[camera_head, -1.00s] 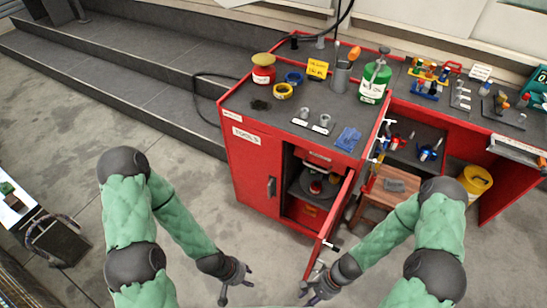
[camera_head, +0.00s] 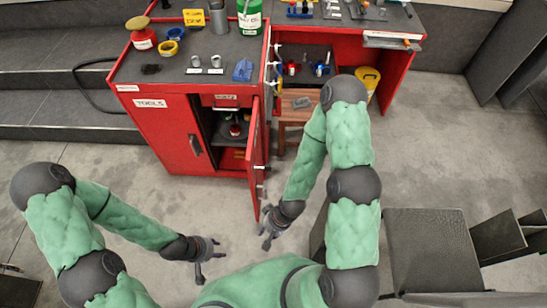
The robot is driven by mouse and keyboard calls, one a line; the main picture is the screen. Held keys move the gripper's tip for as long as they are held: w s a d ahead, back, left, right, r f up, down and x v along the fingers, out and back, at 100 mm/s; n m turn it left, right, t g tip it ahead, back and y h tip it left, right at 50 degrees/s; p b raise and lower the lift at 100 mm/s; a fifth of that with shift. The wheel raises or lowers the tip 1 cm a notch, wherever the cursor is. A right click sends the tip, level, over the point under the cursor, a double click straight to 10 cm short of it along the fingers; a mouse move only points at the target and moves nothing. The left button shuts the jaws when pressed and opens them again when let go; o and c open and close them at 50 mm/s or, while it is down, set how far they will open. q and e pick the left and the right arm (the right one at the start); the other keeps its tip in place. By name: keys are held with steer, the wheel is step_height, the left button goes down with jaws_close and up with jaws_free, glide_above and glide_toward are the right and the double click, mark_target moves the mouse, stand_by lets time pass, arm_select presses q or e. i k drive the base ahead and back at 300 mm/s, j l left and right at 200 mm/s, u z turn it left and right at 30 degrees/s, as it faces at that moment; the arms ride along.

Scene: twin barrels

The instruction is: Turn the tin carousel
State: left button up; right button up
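The tin carousel (camera_head: 222,134) is a dark round turntable inside the red cabinet, seen through the open doorway. The cabinet door (camera_head: 256,150) stands open, swung toward me. My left gripper (camera_head: 209,268) is open and empty in front of the cabinet, well short of the carousel. Neither gripper touches the carousel.
The red cabinet (camera_head: 160,140) carries tins, tape rolls and cups on top. A wooden stool (camera_head: 291,120) and a yellow bucket (camera_head: 367,80) are right of the door. A dark grey box (camera_head: 425,245) stands at lower right. Floor in front of the cabinet is clear.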

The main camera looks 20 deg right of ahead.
mark_target(223, 125)
steer(key=k+l+z, duration=0.3)
steer(key=i+j+z, duration=0.1)
steer(key=j, duration=0.3)
steer(key=i+j+z, duration=0.15)
steer(key=j, duration=0.25)
steer(key=i+j+z, duration=0.1)
steer(key=j, duration=0.3)
steer(key=i+j+z, duration=0.15)
steer(key=j, duration=0.25)
